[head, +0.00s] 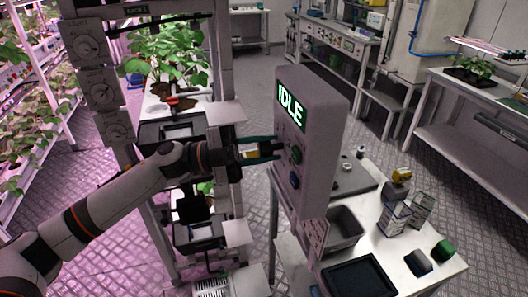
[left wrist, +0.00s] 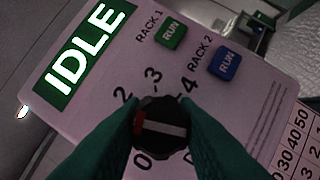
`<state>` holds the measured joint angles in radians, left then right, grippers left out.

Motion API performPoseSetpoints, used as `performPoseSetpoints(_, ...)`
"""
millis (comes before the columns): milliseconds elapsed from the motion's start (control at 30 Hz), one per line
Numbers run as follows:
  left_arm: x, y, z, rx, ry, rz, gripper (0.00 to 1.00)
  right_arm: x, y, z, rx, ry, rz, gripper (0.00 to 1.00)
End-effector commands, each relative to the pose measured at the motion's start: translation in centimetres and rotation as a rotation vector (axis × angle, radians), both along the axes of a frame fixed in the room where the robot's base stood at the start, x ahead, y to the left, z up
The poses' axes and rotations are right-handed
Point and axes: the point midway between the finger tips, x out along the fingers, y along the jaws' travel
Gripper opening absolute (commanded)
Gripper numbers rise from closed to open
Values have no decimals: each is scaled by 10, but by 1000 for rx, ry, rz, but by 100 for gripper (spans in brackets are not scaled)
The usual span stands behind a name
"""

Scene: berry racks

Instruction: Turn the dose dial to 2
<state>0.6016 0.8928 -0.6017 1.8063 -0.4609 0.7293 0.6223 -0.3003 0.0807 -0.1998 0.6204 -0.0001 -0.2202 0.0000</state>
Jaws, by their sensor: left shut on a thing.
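The dose dial (left wrist: 162,125) is a dark knurled knob with a light bar and a red end, on a grey control panel (left wrist: 240,115). The red end points left in the left wrist view, between the printed 0 and 2; a finger covers the scale there. The 2 is upper left of the knob, then 3 and 4. My left gripper (left wrist: 163,132) is shut on the dial, one green finger on each side. In the head view my left gripper (head: 277,149) reaches the panel (head: 325,110) from the left. My right gripper is not in view.
The panel's screen (head: 292,106) reads IDLE. A green RUN button (left wrist: 171,37) for rack 1 and a blue one (left wrist: 225,64) for rack 2 sit near the dial. Behind the panel, a table holds a grey bin (head: 343,229) and small boxes (head: 394,217). A plant rack (head: 222,60) stands left.

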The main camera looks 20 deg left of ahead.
Motion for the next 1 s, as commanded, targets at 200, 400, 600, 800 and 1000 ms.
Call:
performPoseSetpoints(200, 1, 0, 0, 90, -133, 1, 5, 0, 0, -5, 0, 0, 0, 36)
performPoseSetpoints(400, 0, 1, 0, 145, -214, 1, 5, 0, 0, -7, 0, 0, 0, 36)
performPoseSetpoints(600, 0, 0, 1, 172, -255, 1, 5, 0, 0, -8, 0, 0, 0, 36)
performPoseSetpoints(800, 0, 0, 1, 182, -268, 2, 5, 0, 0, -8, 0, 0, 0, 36)
performPoseSetpoints(1000, 0, 0, 0, 182, -268, 2, 5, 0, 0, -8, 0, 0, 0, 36)
